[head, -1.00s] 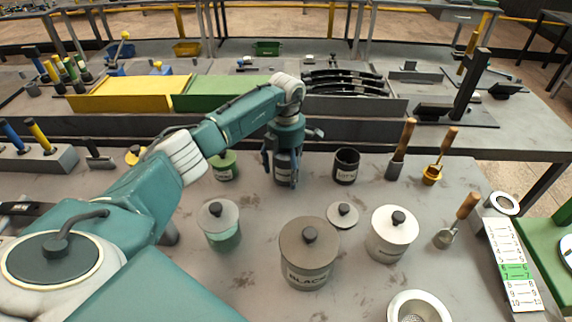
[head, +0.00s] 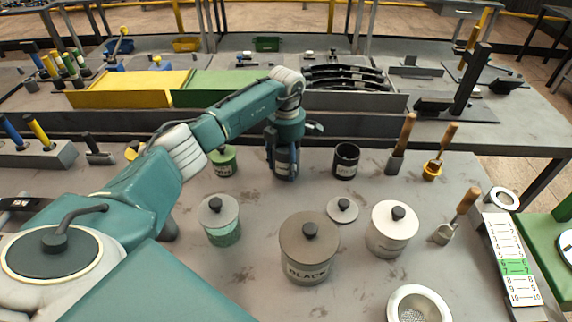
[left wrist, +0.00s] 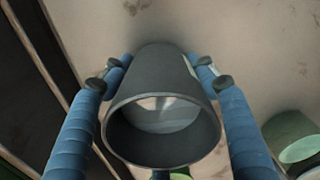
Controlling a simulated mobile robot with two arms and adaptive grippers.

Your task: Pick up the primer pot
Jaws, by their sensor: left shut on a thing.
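A grey open pot (head: 282,159) with a pale label stands on the grey table, behind the lidded pots. I cannot read its label between the fingers, so I cannot confirm that it is the primer pot. My left gripper (head: 283,168) reaches down around it and is shut on it, one finger on each side. My right gripper is not in view.
A green pot (head: 222,165) stands left of the held pot and a black open pot (head: 346,163) to its right. Nearer are the large BLACK pot (head: 308,262), a white lidded pot (head: 390,235), a glass-like green pot (head: 220,225) and a loose lid (head: 342,209). A raised bench edge runs behind.

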